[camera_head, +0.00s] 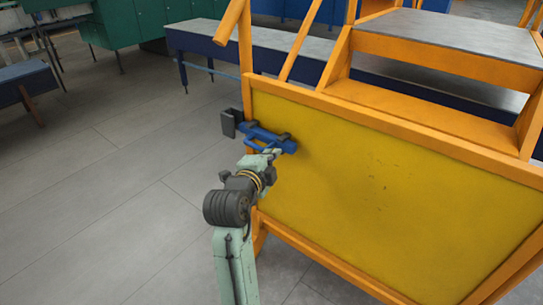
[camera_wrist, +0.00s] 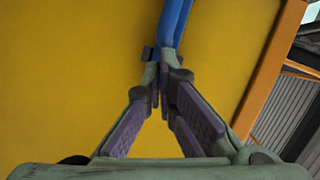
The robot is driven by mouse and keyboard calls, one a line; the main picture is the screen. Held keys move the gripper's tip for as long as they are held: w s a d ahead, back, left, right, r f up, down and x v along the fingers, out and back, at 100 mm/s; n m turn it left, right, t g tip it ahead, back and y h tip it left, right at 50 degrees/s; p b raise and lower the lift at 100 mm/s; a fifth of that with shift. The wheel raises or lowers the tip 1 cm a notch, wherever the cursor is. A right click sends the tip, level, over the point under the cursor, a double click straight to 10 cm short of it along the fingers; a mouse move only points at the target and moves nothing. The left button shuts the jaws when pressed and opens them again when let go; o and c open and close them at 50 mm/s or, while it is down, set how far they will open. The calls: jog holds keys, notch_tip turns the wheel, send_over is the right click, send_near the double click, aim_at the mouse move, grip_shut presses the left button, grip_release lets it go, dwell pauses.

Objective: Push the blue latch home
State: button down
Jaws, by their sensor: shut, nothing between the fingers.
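The blue latch (camera_head: 258,136) is a bar with a handle, mounted near the upper left corner of a yellow panel (camera_head: 370,190). A dark catch (camera_head: 229,123) stands at its left end, beyond the panel's edge. My gripper (camera_head: 272,154) is just below the latch's right part. In the wrist view the blue latch (camera_wrist: 174,25) runs up from behind my shut fingertips (camera_wrist: 160,85), with nothing seen between them. The fingertips hide the latch's near part, and I cannot tell whether they touch it.
The yellow panel has an orange frame (camera_head: 400,122) and belongs to an orange structure with a grey top (camera_head: 450,33). A long blue bench (camera_head: 215,38) stands behind. Green cabinets (camera_head: 130,22) are at the back left. The grey floor (camera_head: 120,180) left of the panel is clear.

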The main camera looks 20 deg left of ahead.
aim_at(258, 146)
jog(key=a+b, duration=0.1)
jog(key=w+a+b, duration=0.1)
jog(key=a, duration=0.1)
jog(key=a+b, duration=0.1)
jog(key=shift+w+a+f, duration=0.15)
jog(key=shift+w+a, duration=0.35)
jog(key=shift+a, duration=0.15)
jog(key=shift+d+r, duration=0.15)
jog(key=shift+r, duration=0.05)
